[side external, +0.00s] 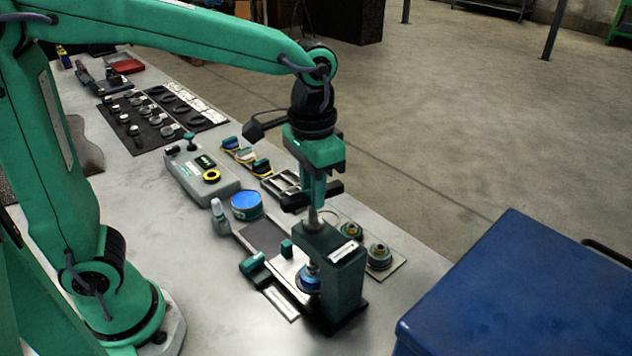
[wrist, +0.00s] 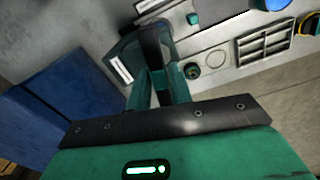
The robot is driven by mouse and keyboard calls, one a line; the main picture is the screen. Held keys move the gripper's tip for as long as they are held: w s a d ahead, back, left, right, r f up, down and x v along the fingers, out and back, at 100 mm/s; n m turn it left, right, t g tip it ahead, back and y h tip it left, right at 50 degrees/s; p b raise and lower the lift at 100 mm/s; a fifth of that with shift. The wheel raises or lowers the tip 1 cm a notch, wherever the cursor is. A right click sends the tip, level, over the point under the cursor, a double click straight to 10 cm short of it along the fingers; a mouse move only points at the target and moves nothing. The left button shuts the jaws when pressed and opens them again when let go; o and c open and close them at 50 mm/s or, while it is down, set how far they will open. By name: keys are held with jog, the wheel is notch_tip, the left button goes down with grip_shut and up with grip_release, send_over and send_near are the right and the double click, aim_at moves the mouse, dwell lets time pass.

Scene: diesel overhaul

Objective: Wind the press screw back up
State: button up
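The press (side external: 345,280) is a dark green block with a white label, standing near the front of the bench. Its bright screw shaft (side external: 313,218) rises upright from the top, with a dark cross handle (side external: 297,203) above it. My gripper (side external: 315,196) points down at the handle. In the wrist view its two green fingers (wrist: 160,82) are close together, one on each side of the black handle bar (wrist: 151,45), and look shut on it. Their tips are partly hidden. A blue round part (side external: 310,278) sits under the press.
A blue chest (side external: 530,290) stands at the right. A control box (side external: 203,178), a blue-lidded tin (side external: 246,205) and a small white bottle (side external: 220,217) stand behind the press to the left. A plate with round parts (side external: 379,256) lies close to its right.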

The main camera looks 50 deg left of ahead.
jog(key=o, duration=0.4)
jog(key=shift+r, duration=2.75)
jog(key=shift+r, duration=0.1)
jog(key=shift+r+n, duration=0.55)
jog(key=shift+n, duration=0.4)
jog(key=shift+r+n, duration=0.55)
jog(key=shift+n, duration=0.4)
